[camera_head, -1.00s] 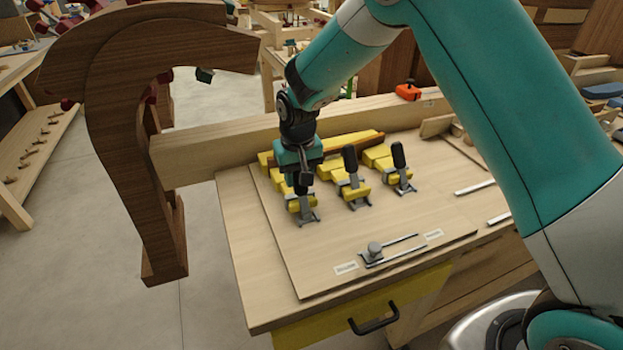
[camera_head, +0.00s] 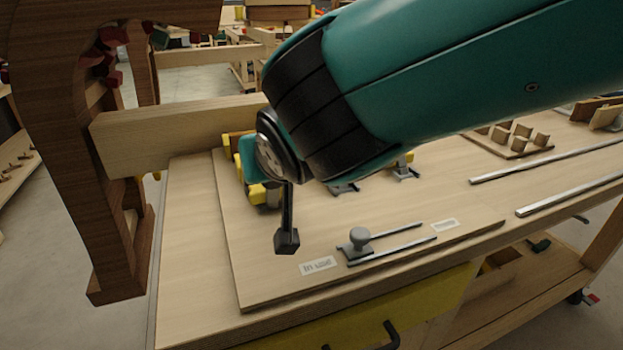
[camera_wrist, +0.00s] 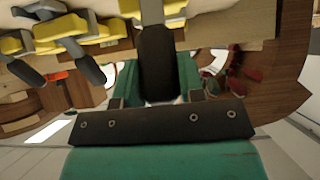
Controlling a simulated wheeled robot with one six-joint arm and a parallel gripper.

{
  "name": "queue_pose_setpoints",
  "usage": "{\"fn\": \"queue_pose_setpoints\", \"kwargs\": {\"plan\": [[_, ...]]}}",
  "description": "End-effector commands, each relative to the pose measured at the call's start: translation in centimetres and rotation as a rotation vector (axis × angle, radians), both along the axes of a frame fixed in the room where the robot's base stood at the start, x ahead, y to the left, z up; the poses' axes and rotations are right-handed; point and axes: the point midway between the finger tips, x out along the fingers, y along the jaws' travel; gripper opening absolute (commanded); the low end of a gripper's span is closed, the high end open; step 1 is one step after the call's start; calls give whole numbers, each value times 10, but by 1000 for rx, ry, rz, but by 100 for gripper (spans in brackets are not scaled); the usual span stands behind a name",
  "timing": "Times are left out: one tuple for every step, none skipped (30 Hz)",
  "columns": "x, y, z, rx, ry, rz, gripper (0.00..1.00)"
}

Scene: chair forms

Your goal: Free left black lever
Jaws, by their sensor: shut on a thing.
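In the wrist view, the left black lever (camera_wrist: 157,62) sits between the two teal fingers of my gripper (camera_wrist: 157,88), which is shut on it. Its metal arm leads up to the yellow clamp parts. In the head view, my teal gripper (camera_head: 249,160) is at the left clamp (camera_head: 257,193), partly behind my own wrist, and the lever is hidden. The other two black levers show in the wrist view, one nearer (camera_wrist: 90,68) and one farther left (camera_wrist: 25,73). In the head view my arm covers them; only the metal feet (camera_head: 404,169) show.
The clamps stand on a wooden board (camera_head: 235,262) on the workbench. A grey sliding knob (camera_head: 359,238) between metal rails is in front. A curved brown wooden form (camera_head: 50,130) and a pale beam (camera_head: 175,138) stand at left and behind.

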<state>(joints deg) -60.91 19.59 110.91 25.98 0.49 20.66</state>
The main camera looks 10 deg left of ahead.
Motion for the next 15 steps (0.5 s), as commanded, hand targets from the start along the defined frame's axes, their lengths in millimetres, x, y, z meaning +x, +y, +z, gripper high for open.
{"fn": "queue_pose_setpoints", "kwargs": {"plan": [[-5, 2, -12, 21, -34, 7, 0], [-7, 2, -12, 30, -52, 8, 0], [-9, 1, -13, 43, -76, 10, 0], [-11, 1, -14, 52, -91, 11, 0], [-13, 1, -14, 59, -107, 12, 0], [-15, 0, -15, 72, -126, 12, 0], [-16, -1, -15, 79, -141, 11, 0], [-17, -1, -15, 86, -154, 12, 0], [-18, -2, -16, 96, -170, 13, 0], [-19, -3, -16, 101, -182, 12, 0], [-19, -4, -16, 106, -192, 12, 0], [-20, -4, -16, 113, -205, 12, 0], [-21, -5, -16, 118, -214, 12, 0], [-21, -5, -16, 122, -222, 11, 0], [-22, -6, -16, 126, -231, 11, 0]]}}
